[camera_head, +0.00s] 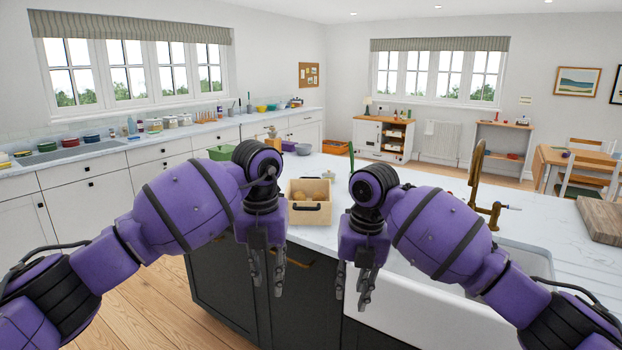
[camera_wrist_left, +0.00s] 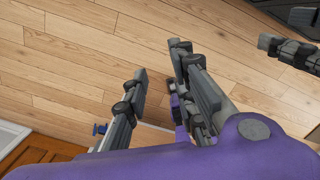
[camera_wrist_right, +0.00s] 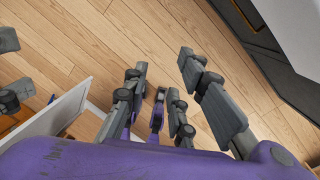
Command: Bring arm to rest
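My left gripper (camera_head: 267,284) hangs pointing down in front of the dark island cabinet in the head view. Its fingers are apart with nothing between them, and the left wrist view (camera_wrist_left: 160,62) shows wood floor in the gap. My right gripper (camera_head: 352,294) also points down, to the right of the left one and in front of the island by the white sink. Its fingers are apart and empty, with floor between them in the right wrist view (camera_wrist_right: 163,62). The two grippers are apart from each other. Both purple arms are bent, elbows outward.
A kitchen island (camera_head: 335,215) with a pale top stands close ahead. On it are a cream box (camera_head: 309,214) with round items, a bronze tap (camera_head: 478,185) and a wooden board (camera_head: 601,218). A white sink (camera_head: 405,308) is at right. Wood floor (camera_head: 150,310) is open at left.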

